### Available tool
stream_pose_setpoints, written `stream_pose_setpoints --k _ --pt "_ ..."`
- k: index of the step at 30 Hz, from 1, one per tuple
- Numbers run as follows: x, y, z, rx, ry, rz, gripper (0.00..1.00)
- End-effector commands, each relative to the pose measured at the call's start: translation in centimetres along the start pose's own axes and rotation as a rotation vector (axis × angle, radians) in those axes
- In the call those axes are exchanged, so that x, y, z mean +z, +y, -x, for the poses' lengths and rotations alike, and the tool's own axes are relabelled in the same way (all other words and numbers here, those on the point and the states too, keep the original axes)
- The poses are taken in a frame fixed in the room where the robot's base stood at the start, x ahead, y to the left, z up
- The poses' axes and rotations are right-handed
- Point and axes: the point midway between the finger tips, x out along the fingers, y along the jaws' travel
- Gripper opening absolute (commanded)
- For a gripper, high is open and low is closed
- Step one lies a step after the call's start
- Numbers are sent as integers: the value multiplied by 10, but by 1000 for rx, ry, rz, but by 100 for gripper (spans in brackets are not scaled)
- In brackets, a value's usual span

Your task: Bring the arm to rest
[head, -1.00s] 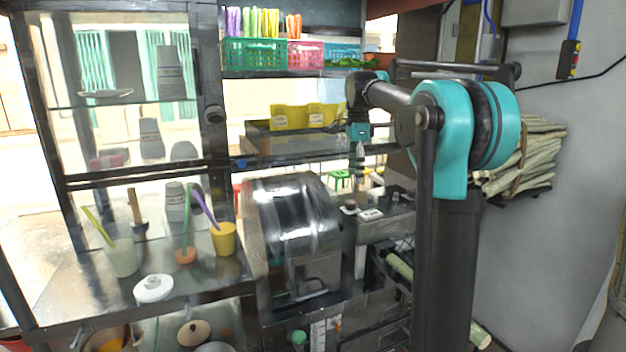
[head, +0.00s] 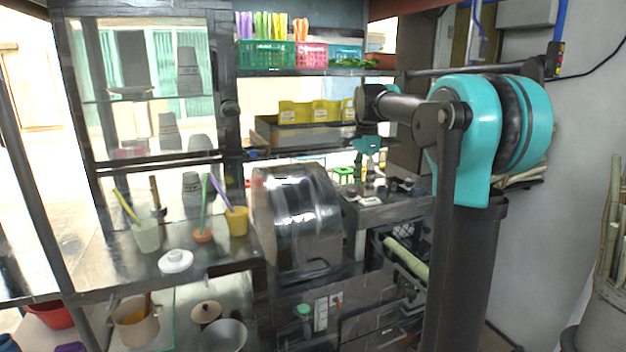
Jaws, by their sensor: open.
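My arm stands at the right of the head view, with a large teal joint and a dark link reaching left. My gripper (head: 366,158) hangs from the small teal wrist, pointing down above the counter right of the shiny metal press housing (head: 297,215). It looks open and nothing shows between its fingers. The fingertips are small and partly lost against the clutter behind them.
A metal counter (head: 115,272) at left holds cups, a white lid (head: 175,261) and a yellow cup (head: 237,221). Coloured baskets (head: 266,55) sit on a shelf above. A green cane (head: 405,258) lies right of the press. A cane container (head: 603,315) stands at far right.

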Motion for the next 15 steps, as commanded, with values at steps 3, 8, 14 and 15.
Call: stream_pose_setpoints --k 3,8,14,15 --pt "0 15 -18 -20 5 80 56" --pt "2 42 -50 -56 19 230 56" --pt "8 104 -113 -118 63 513 56" --pt "10 123 -130 -133 78 591 56"
